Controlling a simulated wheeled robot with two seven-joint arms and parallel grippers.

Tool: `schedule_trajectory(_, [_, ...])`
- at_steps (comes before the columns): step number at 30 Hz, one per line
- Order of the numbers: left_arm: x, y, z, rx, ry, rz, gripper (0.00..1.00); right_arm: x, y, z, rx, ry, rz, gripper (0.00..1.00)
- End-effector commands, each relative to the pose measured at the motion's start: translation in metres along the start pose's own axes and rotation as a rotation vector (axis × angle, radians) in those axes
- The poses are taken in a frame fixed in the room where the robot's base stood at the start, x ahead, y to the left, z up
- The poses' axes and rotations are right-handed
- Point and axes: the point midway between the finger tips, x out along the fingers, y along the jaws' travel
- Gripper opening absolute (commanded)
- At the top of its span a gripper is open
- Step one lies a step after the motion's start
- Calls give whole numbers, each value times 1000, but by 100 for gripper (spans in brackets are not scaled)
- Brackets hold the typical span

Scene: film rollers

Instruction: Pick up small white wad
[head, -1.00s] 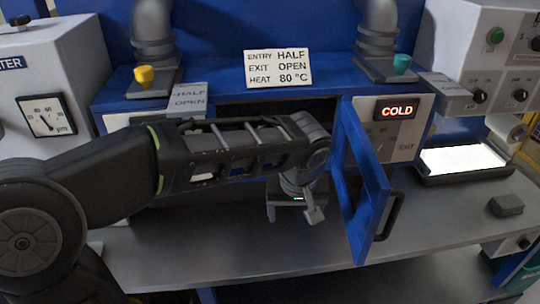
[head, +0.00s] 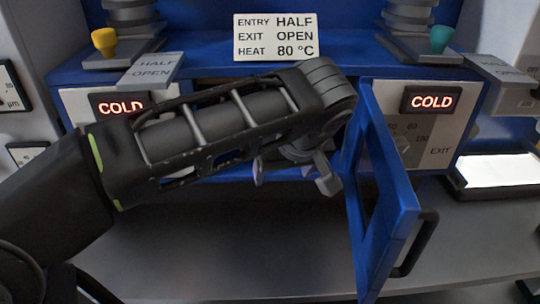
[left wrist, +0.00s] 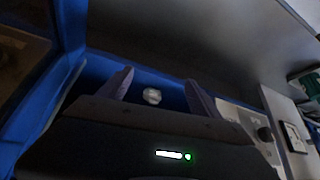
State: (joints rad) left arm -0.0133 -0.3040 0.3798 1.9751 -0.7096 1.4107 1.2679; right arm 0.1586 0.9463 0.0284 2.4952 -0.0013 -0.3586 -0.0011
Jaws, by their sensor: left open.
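In the left wrist view a small white wad (left wrist: 152,96) shows as a pale crumpled lump against a blue surface. It appears between the two fingers of my left gripper (left wrist: 160,88), which is open. I cannot tell how far the wad is beyond the fingertips. In the head view my left gripper (head: 290,174) is in front of the blue machine's opening, left of the open door. The wad does not show in the head view. My right gripper is not in view.
The blue open door (head: 388,195) juts out close to the right of my left wrist. A grey table (head: 230,250) extends in front of the machine and looks clear. A sign (head: 273,37) reads entry half, exit open, heat 80 °C. Two displays read COLD (head: 431,102).

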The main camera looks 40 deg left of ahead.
Motion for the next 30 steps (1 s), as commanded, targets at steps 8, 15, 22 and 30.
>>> schedule_trajectory(8, [0,0,-1,1,-1,0,74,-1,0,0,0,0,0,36])
schedule_trajectory(15, [15,1,-21,0,-2,1,74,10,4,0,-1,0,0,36])
schedule_trajectory(22, [36,0,-69,-2,-3,-3,74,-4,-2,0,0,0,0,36])
schedule_trajectory(30, [57,0,-103,1,-1,-1,74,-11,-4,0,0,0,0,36])
